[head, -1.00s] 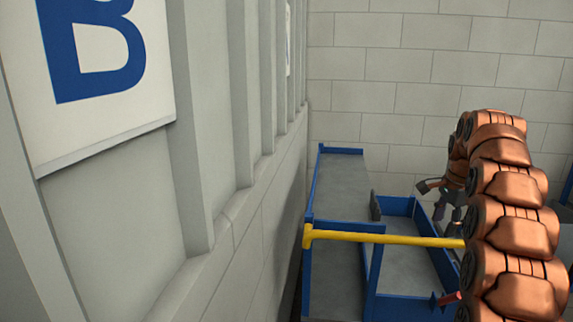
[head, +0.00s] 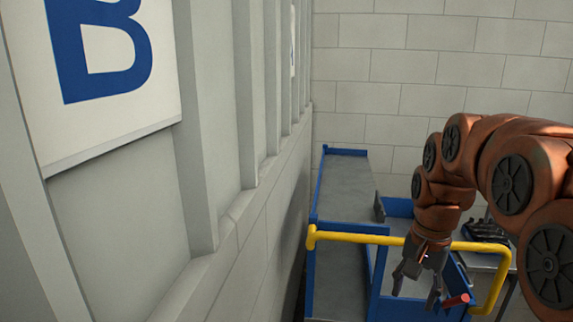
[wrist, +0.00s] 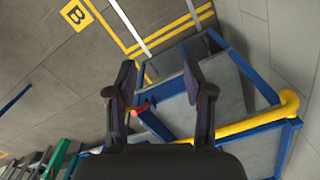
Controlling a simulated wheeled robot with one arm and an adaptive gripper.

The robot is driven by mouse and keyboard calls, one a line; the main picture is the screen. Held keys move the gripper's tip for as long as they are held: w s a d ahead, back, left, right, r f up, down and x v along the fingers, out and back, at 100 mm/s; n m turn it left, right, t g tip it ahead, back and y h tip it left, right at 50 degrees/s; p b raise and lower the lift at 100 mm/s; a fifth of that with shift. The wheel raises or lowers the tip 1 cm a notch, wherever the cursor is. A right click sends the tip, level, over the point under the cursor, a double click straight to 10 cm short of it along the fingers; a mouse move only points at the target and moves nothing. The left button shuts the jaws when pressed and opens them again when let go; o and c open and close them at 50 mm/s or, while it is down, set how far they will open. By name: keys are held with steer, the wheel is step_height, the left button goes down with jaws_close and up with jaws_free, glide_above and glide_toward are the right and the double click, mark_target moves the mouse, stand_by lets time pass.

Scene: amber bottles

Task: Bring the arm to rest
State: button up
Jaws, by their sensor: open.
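My gripper (head: 415,288) hangs at the end of my copper-coloured arm, pointing down, with its two dark fingers spread and nothing between them. In the head view it appears in front of the blue-framed cart (head: 344,190), just below the cart's yellow handle bar (head: 365,236). I cannot tell its exact height above the grey decks. In the wrist view the fingers (wrist: 158,72) stand apart, with the cart and floor behind them. No amber bottles show in either view.
A ribbed grey wall with a "B" sign (head: 105,70) runs along the left. A block wall closes the back. A red-ended part (head: 456,300) sticks out near the gripper. A grey table with dark items (head: 487,231) stands at the right. The wrist view shows open floor (wrist: 60,95) with yellow lines.

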steer(key=s+a+f+n, duration=0.2)
steer(key=s+f, duration=0.1)
steer(key=s, duration=0.5)
steer(key=s+a+f+n+g, duration=0.1)
steer(key=s+a+f+n, duration=0.1)
steer(key=s, duration=0.6)
steer(key=s+a+f+n, duration=0.2)
steer(key=s+f+n, duration=0.1)
steer(key=s, duration=0.5)
steer(key=shift+s+f+g, duration=0.2)
steer(key=shift+f+g, duration=0.1)
steer(key=shift+f, duration=0.5)
